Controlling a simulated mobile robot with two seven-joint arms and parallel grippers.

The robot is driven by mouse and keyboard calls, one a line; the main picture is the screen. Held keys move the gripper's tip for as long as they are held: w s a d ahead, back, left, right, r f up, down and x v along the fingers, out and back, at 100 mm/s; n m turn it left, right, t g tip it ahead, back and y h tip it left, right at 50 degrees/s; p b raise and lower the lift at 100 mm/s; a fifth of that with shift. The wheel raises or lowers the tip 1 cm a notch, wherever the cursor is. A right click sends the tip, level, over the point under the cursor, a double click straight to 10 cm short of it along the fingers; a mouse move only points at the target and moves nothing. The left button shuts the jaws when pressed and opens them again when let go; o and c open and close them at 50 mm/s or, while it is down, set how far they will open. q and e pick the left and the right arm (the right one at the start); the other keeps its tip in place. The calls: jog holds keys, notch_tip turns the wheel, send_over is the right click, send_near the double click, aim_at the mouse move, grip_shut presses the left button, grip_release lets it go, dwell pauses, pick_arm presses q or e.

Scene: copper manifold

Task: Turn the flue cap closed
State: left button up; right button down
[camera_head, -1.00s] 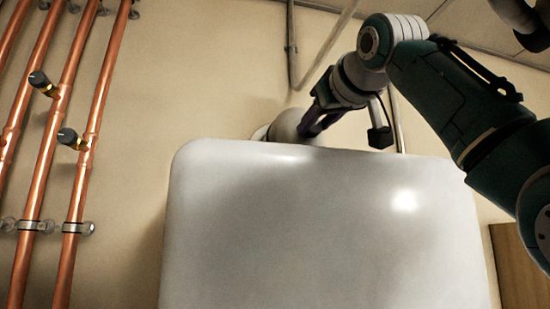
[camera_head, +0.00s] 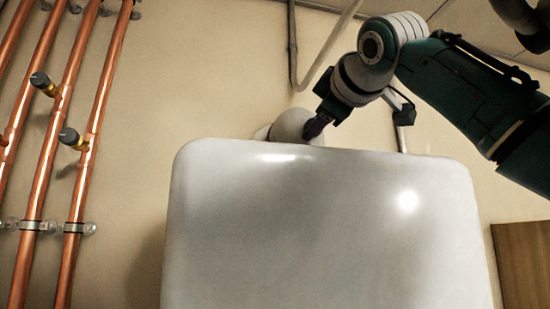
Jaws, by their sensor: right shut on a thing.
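The flue cap (camera_head: 291,127) is a pale rounded piece just above the top edge of the white boiler casing (camera_head: 320,225), close to the wall. Its lower part is hidden behind the casing. My left gripper is not in the picture.
Several vertical copper pipes (camera_head: 75,190) with two dark-knobbed valves run up the wall at left. A grey conduit (camera_head: 292,50) and a white pipe (camera_head: 335,40) are above the cap. A wooden box (camera_head: 522,262) is at lower right. The wall between pipes and casing is clear.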

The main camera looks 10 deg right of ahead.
dwell(0.4)
jog(key=shift+c, duration=2.2)
grip_release()
